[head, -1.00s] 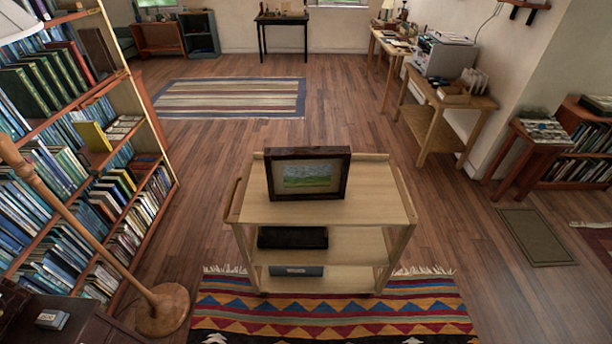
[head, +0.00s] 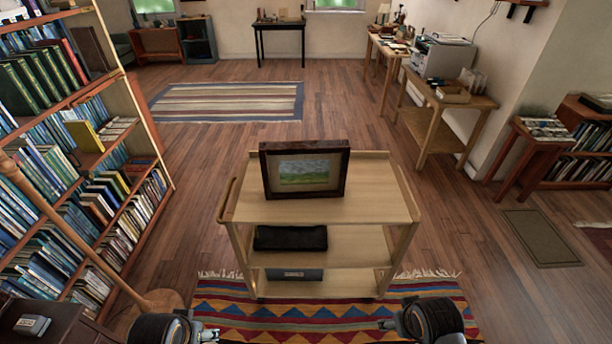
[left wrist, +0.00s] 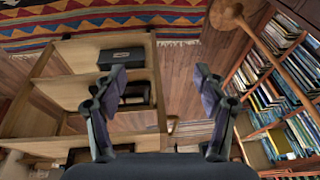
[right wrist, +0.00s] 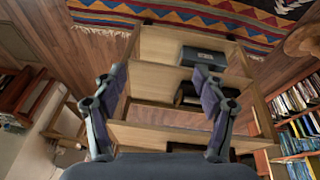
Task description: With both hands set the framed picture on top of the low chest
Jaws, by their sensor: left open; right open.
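The framed picture (head: 304,173), a green landscape in a dark wooden frame, stands upright on the top shelf of a light wood cart (head: 375,200). My left gripper (head: 212,334) is at the bottom edge of the head view, in front of and left of the cart. In the left wrist view, its fingers (left wrist: 160,78) are open and empty. My right gripper (head: 386,325) is at the bottom edge, right of centre. In the right wrist view, its fingers (right wrist: 158,78) are open and empty. Both are apart from the picture. I cannot identify the low chest for certain.
A bookshelf (head: 135,110) and a wooden lamp pole (head: 60,225) stand left. The cart holds dark boxes below and stands partly on a patterned rug (head: 330,310).

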